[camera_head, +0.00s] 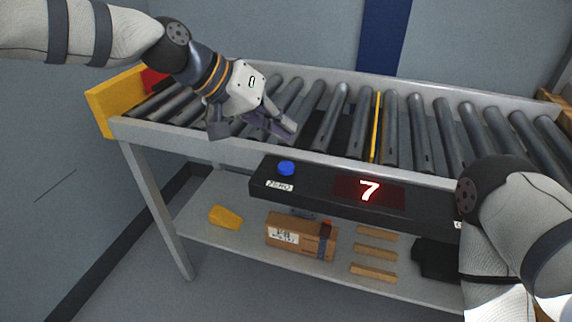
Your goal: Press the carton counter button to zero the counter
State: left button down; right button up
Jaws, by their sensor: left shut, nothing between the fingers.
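The carton counter (325,187) is a long black box on the front of the roller conveyor. The red display (368,191) shows 7. My left gripper (289,131) is shut and empty, over the rollers, above and behind the blue button and apart from it. My right arm comes in at the lower right, in front of the counter's right end; its gripper is out of view.
The roller conveyor (230,147) has a yellow end stop (101,110) at the left and a thin yellow bar (376,128) across it. The lower shelf (200,243) holds a carton (299,237), a yellow block (226,217) and several wooden strips. Open floor lies at left.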

aim_at(283, 163)
pick_arm(q)
notch_tip(283, 163, down, 2)
jog(key=shift+f, duration=1.15)
pick_arm(e)
jog(key=shift+s+f, duration=0.45)
jog(key=shift+f, duration=0.05)
pick_arm(q)
jog(key=shift+f+b, duration=0.3)
jog(key=shift+f, duration=0.1)
jog(key=shift+f, duration=0.5)
pick_arm(e)
jog(key=shift+s+f, duration=0.1)
dwell(0.4)
pick_arm(q)
jog(key=shift+r, duration=0.95)
pick_arm(e)
jog(key=shift+w+r, duration=0.35)
